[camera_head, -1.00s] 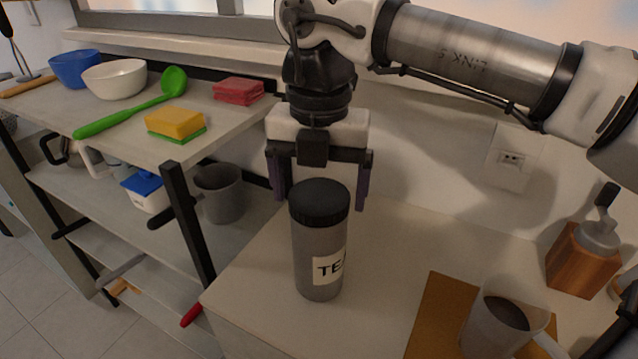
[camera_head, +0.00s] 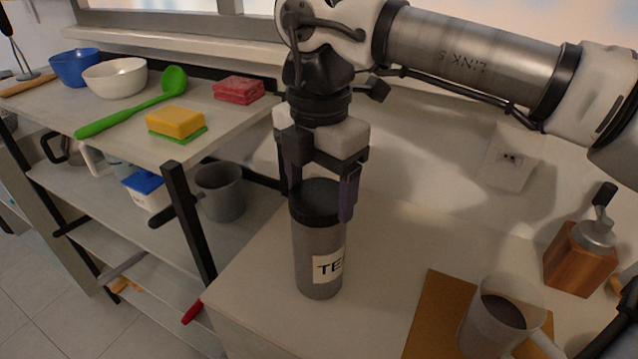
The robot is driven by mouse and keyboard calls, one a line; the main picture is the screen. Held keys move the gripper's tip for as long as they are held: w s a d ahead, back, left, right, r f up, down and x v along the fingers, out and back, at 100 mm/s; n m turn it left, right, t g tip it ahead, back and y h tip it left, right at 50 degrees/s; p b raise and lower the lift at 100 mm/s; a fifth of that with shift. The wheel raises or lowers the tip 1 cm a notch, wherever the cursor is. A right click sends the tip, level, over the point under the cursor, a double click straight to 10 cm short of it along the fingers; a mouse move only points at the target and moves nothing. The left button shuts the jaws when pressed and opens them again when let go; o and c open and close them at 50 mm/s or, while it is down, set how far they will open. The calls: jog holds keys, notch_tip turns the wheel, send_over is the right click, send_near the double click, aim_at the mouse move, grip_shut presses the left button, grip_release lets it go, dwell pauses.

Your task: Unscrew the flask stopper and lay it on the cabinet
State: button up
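The flask (camera_head: 313,262) is a grey cylinder with a white label reading "TE". It stands upright on the cabinet top (camera_head: 385,235). Its black stopper (camera_head: 318,203) sits on the flask's top. My gripper (camera_head: 322,196) points down over the flask, with its dark fingers on either side of the stopper. The right finger overlaps the stopper's right edge; the left finger is partly behind it. I cannot tell whether the fingers touch the stopper.
A cup of dark liquid (camera_head: 497,318) stands on a brown board (camera_head: 432,305) at the right. A wooden grinder (camera_head: 580,262) stands farther right. A shelf rack (camera_head: 225,130) with bowls and sponges is at the left. The cabinet top between flask and board is clear.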

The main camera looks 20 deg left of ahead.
jog(key=n+p, duration=0.1)
jog(key=n, duration=0.2)
jog(key=shift+r, duration=0.15)
jog(key=n, duration=0.4)
jog(key=shift+n+p, duration=0.3)
jog(key=shift+n, duration=0.8)
jog(key=n+p, duration=0.1)
jog(key=n, duration=0.4)
jog(key=shift+n, duration=0.3)
jog(key=n, duration=0.3)
jog(key=shift+n, duration=0.3)
jog(key=n, duration=0.4)
jog(key=shift+n, duration=0.4)
jog(key=n, duration=0.4)
